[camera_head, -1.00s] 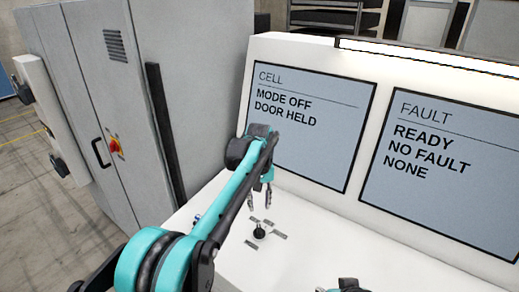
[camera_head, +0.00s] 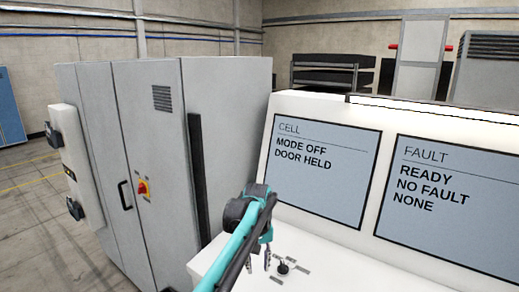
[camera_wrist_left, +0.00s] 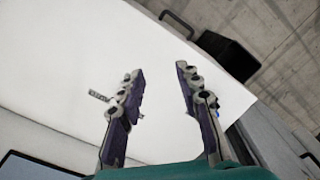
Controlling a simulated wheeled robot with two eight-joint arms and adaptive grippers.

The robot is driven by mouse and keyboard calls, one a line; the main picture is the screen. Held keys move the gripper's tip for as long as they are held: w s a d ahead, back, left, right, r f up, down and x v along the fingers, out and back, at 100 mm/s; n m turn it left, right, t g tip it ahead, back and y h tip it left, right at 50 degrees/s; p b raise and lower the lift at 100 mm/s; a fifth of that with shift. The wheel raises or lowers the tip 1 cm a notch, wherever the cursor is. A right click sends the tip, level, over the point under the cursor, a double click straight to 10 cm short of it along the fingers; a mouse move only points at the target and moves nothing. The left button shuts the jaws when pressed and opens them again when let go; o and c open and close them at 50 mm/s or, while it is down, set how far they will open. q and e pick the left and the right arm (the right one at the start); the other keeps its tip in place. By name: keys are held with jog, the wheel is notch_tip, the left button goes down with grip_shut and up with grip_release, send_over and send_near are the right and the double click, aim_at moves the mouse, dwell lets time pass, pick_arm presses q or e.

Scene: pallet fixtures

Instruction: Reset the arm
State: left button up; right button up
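My left arm reaches in from the bottom of the head view. Its left gripper (camera_head: 267,260) hangs over the white console desk (camera_head: 340,271), just left of a small black knob (camera_head: 283,268) with grey labels around it. In the left wrist view the gripper's two fingers (camera_wrist_left: 157,72) stand apart with nothing between them, over the white desk surface. My right gripper is not in view.
A screen (camera_head: 318,173) reads "MODE OFF, DOOR HELD"; another screen (camera_head: 442,203) reads "READY, NO FAULT, NONE". A grey cabinet (camera_head: 160,150) with a red and yellow switch (camera_head: 143,189) stands left of the console. Open floor lies further left.

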pick_arm(q)
jog(key=s+a+f+m+t+b, duration=0.1)
jog(key=s+a+f+t+b, duration=0.4)
jog(key=s+a+b, duration=0.75)
jog(key=s+a+f+t+b, duration=0.1)
jog(key=s+a+f+b, duration=0.1)
jog(key=s+f, duration=0.5)
jog(key=s+a+f+m+t+b, duration=0.1)
jog(key=s+a+f+b, duration=0.1)
jog(key=s+f, duration=0.6)
jog(key=shift+a+f, duration=0.15)
jog(key=shift+f, duration=0.2)
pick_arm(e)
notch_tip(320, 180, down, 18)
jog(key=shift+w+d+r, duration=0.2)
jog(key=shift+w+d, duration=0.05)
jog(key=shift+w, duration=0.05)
